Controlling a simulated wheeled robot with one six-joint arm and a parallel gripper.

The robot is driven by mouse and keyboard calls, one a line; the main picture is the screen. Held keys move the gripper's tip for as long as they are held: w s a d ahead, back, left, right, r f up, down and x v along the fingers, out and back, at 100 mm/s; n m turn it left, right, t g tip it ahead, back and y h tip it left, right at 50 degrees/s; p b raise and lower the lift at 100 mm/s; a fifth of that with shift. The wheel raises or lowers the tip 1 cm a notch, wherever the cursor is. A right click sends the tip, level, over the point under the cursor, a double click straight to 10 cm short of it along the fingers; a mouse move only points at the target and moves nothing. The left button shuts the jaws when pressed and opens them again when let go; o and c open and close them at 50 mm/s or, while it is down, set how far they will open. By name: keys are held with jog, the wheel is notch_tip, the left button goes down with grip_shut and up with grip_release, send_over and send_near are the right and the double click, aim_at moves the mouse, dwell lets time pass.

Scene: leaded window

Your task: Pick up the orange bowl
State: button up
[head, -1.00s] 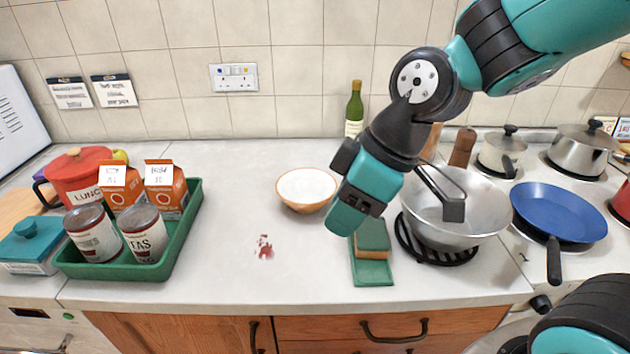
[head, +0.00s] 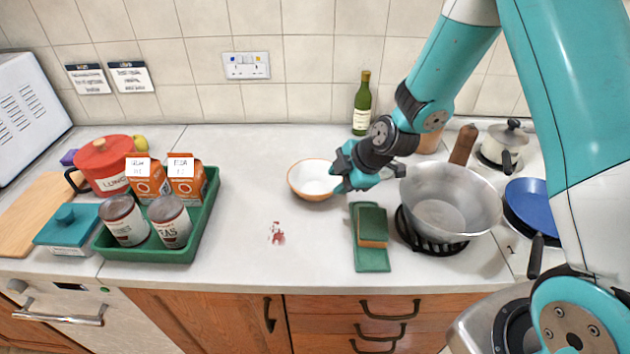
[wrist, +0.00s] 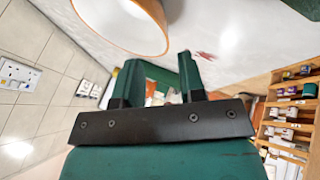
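The orange bowl (head: 312,180) stands upright on the white worktop. It has an orange rim and outside and a white inside. My gripper (head: 342,170) is at the bowl's right side in the head view and overlaps its right rim. In the wrist view, the bowl (wrist: 150,22) is at the top, beyond the fingertips. My gripper's two green fingers (wrist: 160,72) are apart with nothing between them. I cannot tell whether a finger touches the bowl.
A green tray (head: 205,215) with cans and cartons stands at left. A sponge (head: 373,226) on a green holder, a large steel pan (head: 450,205) and a green bottle (head: 362,105) are near my arm.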

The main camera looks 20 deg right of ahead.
aim_at(322, 195)
jog(key=x, duration=0.3)
jog(key=shift+p, duration=0.35)
jog(key=shift+p+x, duration=1.45)
jog(key=shift+x, duration=1.35)
jog(key=shift+s+f, duration=0.1)
jog(key=shift+s, duration=0.1)
jog(key=shift+c, duration=0.5)
grip_shut()
